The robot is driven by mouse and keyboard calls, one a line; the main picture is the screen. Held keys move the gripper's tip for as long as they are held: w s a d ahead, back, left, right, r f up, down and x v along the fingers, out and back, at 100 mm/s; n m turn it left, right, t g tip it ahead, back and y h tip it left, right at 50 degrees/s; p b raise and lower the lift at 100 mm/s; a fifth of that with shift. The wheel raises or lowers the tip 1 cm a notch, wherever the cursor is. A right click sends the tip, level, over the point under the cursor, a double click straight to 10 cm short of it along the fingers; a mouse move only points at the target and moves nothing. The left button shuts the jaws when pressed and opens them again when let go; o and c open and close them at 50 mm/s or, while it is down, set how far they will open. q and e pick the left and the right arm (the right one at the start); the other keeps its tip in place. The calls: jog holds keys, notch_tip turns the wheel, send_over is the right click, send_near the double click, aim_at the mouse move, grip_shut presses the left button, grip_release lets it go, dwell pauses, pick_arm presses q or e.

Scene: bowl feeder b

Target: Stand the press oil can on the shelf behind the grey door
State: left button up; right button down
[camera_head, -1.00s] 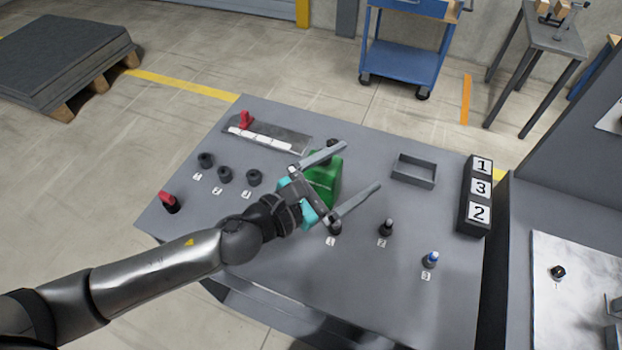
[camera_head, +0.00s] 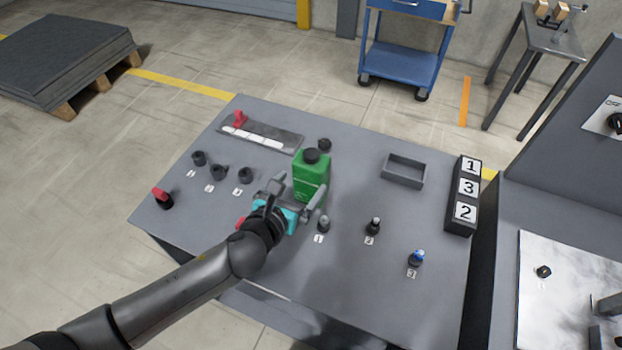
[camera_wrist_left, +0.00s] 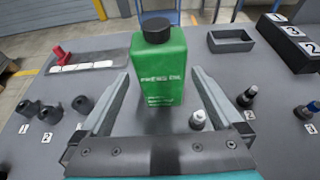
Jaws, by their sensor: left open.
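The press oil can (camera_head: 311,178) is a green can with a black cap, standing upright on the grey console top. In the left wrist view the can (camera_wrist_left: 160,70) shows its "PRESS OIL" lettering and stands ahead between the two fingers. My left gripper (camera_head: 297,193) is open, low over the console on the near side of the can, its fingers pointing at it. Whether the fingers touch the can I cannot tell. The grey door and its shelf are not recognisable in these views. My right gripper is not in view.
The console (camera_head: 350,270) carries several black knobs, a red lever (camera_head: 162,198), a slider plate with a red handle (camera_head: 239,119), an open grey tray (camera_head: 403,171) and a numbered block (camera_head: 464,195). Short switches stand right of the gripper. A blue cart (camera_head: 404,60) is behind.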

aim_at(306, 179)
pick_arm(q)
jog(key=shift+f+b+x, duration=0.2)
jog(key=shift+b+x, duration=0.4)
jog(key=shift+x, duration=2.95)
jog(key=shift+s, duration=0.1)
jog(key=c, duration=1.5)
jog(key=shift+r, duration=0.1)
grip_shut()
jog(key=shift+r, duration=0.1)
